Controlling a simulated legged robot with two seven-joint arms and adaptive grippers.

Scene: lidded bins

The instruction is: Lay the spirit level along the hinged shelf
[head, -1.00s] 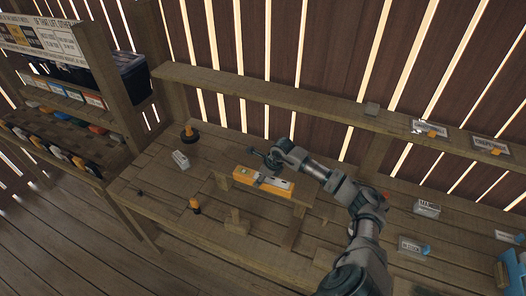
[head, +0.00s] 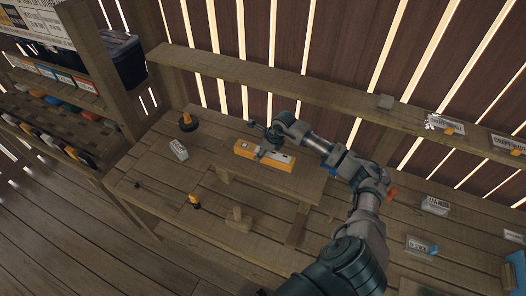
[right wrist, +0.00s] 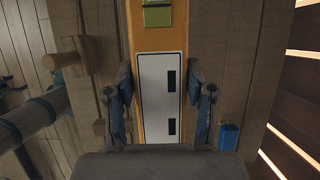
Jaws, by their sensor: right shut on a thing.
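The spirit level (head: 278,163) is a long orange bar with a pale label. It lies lengthwise along the raised wooden shelf (head: 262,184) on the workbench, near its back edge. My right gripper (head: 261,152) reaches down over it and is shut on it. In the right wrist view the level (right wrist: 147,42) shows its white label with two dark slots and a green vial, between the two fingers of the gripper (right wrist: 160,105). Whether the level bears fully on the shelf is unclear. My left gripper is not seen.
A dark round-based tool (head: 187,123), a pale block (head: 179,150), an orange-topped tool (head: 195,201) and a wooden block (head: 238,219) stand on the bench. A long back ledge (head: 300,99) runs along the slatted wall. A labelled clear bin (head: 434,205) is at right.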

